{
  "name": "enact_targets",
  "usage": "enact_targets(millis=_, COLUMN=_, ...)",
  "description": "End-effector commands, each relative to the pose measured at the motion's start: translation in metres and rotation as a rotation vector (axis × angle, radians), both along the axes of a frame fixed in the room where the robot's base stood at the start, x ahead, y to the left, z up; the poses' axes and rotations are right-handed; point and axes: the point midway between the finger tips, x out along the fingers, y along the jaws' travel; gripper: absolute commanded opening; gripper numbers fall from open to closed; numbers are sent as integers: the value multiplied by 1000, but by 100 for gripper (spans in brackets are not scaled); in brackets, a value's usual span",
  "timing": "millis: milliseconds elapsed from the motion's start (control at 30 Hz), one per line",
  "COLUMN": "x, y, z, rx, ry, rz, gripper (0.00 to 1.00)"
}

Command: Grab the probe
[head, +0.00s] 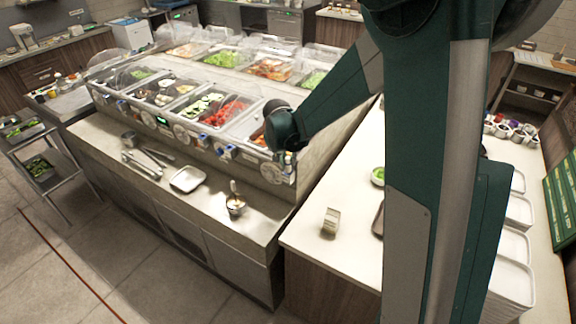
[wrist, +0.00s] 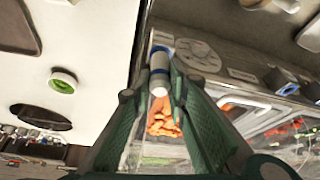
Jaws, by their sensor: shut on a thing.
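In the wrist view, the probe (wrist: 159,72) is a short cylinder with a pale white end and blue-grey bands. It stands between the two green fingers of my gripper (wrist: 154,88), which is shut on it. Below it in the picture, an orange food well (wrist: 163,120) shows between the fingers. In the head view, the end of my arm is over the right end of the food counter (head: 180,128). The fingertips and the probe cannot be made out there.
Clear covers (head: 262,48) rise over the food wells. Blue and white fittings (head: 225,152) line the counter's front rail. On the ledge lie tongs (head: 142,165), a white tray (head: 187,179) and a metal cup (head: 235,204). A green-filled bowl (head: 378,176) sits on the white side counter.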

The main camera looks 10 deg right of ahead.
Motion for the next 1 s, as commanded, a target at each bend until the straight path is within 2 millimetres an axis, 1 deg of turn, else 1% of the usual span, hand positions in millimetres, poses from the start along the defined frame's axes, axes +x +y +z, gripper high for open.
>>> enact_targets(millis=267, x=0, y=0, z=4, rx=0, ry=0, rz=0, gripper=4)
enact_targets(millis=467, x=0, y=0, z=19, rx=0, ry=0, rz=0, gripper=4)
enact_targets(millis=567, x=0, y=0, z=30, rx=0, ry=0, rz=0, gripper=4)
enact_targets(millis=900, x=0, y=0, z=78, rx=0, ry=0, rz=0, gripper=4)
enact_targets(millis=1000, x=0, y=0, z=88, rx=0, ry=0, rz=0, gripper=4)
